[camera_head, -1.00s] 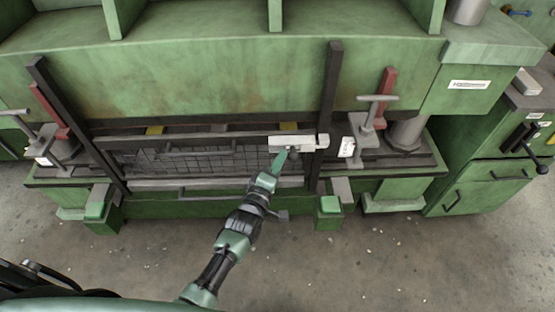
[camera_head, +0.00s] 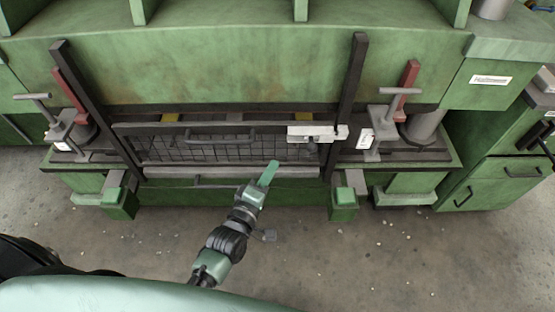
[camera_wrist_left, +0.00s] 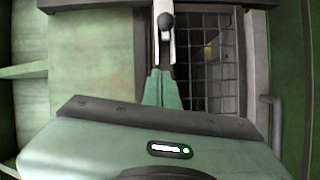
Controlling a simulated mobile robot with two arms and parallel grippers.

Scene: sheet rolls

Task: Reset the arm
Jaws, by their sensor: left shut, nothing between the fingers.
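My left arm reaches in from the bottom of the head view towards a large green sheet-rolling machine (camera_head: 230,65). My left gripper (camera_head: 269,173) is shut and empty, its fingers together, in front of the lower right part of the mesh guard (camera_head: 215,147). In the left wrist view the green fingers (camera_wrist_left: 162,82) are closed, and a pale latch bar with a dark round knob (camera_wrist_left: 166,21) shows just beyond their tips. The latch (camera_head: 312,132) sits at the guard's upper right corner in the head view. My right gripper is not in view.
Dark upright posts (camera_head: 347,100) flank the guard. A clamp with a T-handle (camera_head: 385,115) stands at right, another (camera_head: 58,122) at left. Green pedal blocks (camera_head: 343,203) stick out below. A green cabinet (camera_head: 490,184) stands at right. The concrete floor (camera_head: 340,265) in front is open.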

